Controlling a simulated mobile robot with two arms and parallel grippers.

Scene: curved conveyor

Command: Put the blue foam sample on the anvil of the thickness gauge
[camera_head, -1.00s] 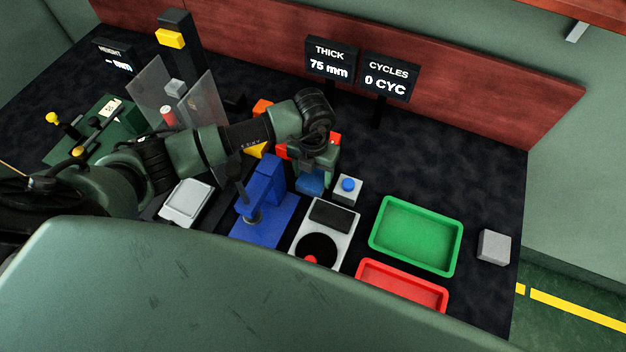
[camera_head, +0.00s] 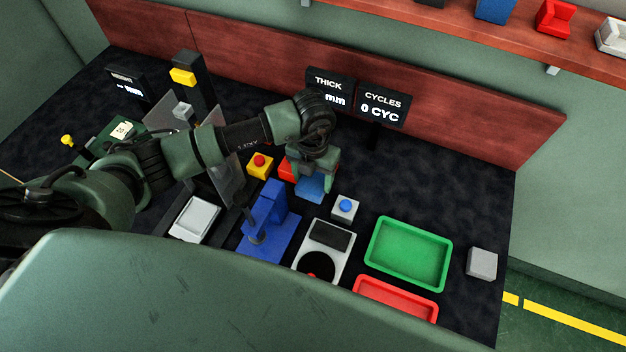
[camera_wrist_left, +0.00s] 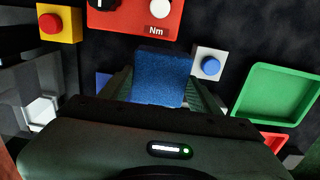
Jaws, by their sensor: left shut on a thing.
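The blue foam sample (camera_head: 311,186) is a blue block between the fingers of my left gripper (camera_head: 312,178), which is shut on it. It fills the gap between the fingers in the left wrist view (camera_wrist_left: 161,78). The blue thickness gauge (camera_head: 268,215) stands just left of and nearer than the held foam, with its foot and anvil area at its front left (camera_head: 256,238). The foam is apart from the gauge in the head view. My right gripper does not show.
A red box (camera_wrist_left: 140,18) marked Nm and a yellow box with a red button (camera_head: 260,165) lie behind. A blue-button box (camera_head: 344,208), a grey device (camera_head: 335,236), a green tray (camera_head: 372,257) and a red tray (camera_head: 370,290) are to the right. A white-topped scale (camera_head: 194,219) is left.

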